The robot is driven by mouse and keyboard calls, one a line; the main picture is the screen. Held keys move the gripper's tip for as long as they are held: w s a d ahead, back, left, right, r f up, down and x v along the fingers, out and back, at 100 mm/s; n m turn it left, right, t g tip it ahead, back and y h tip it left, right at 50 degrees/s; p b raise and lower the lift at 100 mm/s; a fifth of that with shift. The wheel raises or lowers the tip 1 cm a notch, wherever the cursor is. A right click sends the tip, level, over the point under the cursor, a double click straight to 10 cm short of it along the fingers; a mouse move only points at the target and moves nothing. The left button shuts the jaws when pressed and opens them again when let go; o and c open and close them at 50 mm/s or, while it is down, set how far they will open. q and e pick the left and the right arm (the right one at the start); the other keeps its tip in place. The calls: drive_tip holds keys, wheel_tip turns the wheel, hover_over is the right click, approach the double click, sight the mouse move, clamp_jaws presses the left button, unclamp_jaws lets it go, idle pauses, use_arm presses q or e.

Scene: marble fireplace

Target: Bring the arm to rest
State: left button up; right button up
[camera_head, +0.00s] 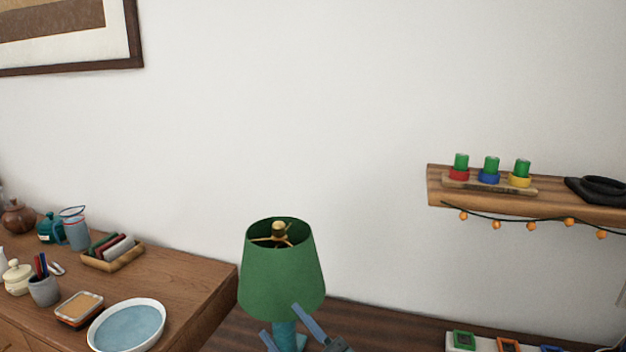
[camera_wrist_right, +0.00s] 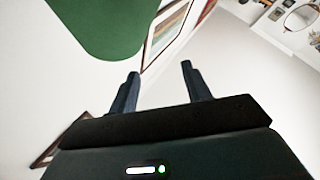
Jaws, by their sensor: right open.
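My right gripper (camera_head: 279,320) shows at the bottom middle of the head view, its two fingers spread in front of the base of a lamp with a green shade (camera_head: 282,275). In the right wrist view the gripper (camera_wrist_right: 160,70) is open with nothing between its fingers. The green shade (camera_wrist_right: 110,25) fills the upper left there, close by; I cannot tell whether a finger touches the lamp's teal stem (camera_head: 285,334). My left gripper is not in view.
A brown cabinet (camera_head: 195,275) at left bears a blue-centred plate (camera_head: 127,326), a wooden tray (camera_head: 128,259), a jug (camera_head: 76,232) and a pen cup (camera_head: 43,290). A wooden shelf (camera_head: 435,188) with coloured pegs is on the right wall. The wall between is bare.

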drive_tip(key=s+d+f+m+g+h, duration=0.2)
drive_tip(key=s+d+f+m+h, duration=0.2)
drive_tip(key=s+d+f, duration=0.2)
drive_tip(key=s+d+f+m+g+h, duration=0.2)
drive_tip(key=s+d+f+m+h, duration=0.1)
drive_tip(key=f, duration=0.8)
drive_tip(key=s+d+f+m+g+h, duration=0.1)
drive_tip(key=s+d+f+m+h, duration=0.3)
drive_tip(key=s+d+f+h, duration=0.2)
drive_tip(key=s+d+f, duration=0.2)
drive_tip(key=d, duration=0.1)
drive_tip(key=shift+s+d+f+m+g, duration=0.2)
drive_tip(key=shift+s+d+m+g, duration=0.1)
drive_tip(key=shift+g, duration=0.1)
